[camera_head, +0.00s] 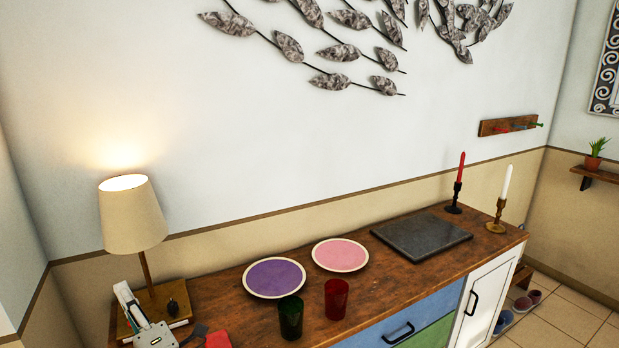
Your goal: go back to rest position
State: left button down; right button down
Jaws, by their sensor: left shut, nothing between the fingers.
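My left gripper (197,333) shows at the bottom left edge, with my pale wrist part beside it. Its dark fingers are shut with nothing between them, over the left end of the wooden cabinet top (390,295). Much of it is cut off by the picture's lower edge. My right gripper is not in view.
A lamp (133,215) stands close behind my left gripper. A green glass (291,318), a red glass (336,299), a purple plate (274,277) and a pink plate (340,255) are to its right. A dark slab (421,236) and two candlesticks stand farther right.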

pick_arm(q)
jog(key=s+d+f+m+t+h, duration=0.25)
jog(key=d+f+m+h, duration=0.45)
jog(key=d+m+h, duration=0.4)
jog(key=s+d+f+m+t+h, duration=0.1)
jog(key=d+f+m+t+h, duration=0.2)
jog(key=d+f+m+h, duration=0.75)
jog(key=s+a+f+m+g+y, duration=0.1)
jog(key=s+f+m+g, duration=0.7)
jog(key=s+f, duration=0.8)
notch_tip(320, 180, down, 2)
jog(key=shift+a+f+m+g, duration=0.2)
jog(key=shift+a+m+g, duration=0.15)
jog(key=shift+m, duration=0.9)
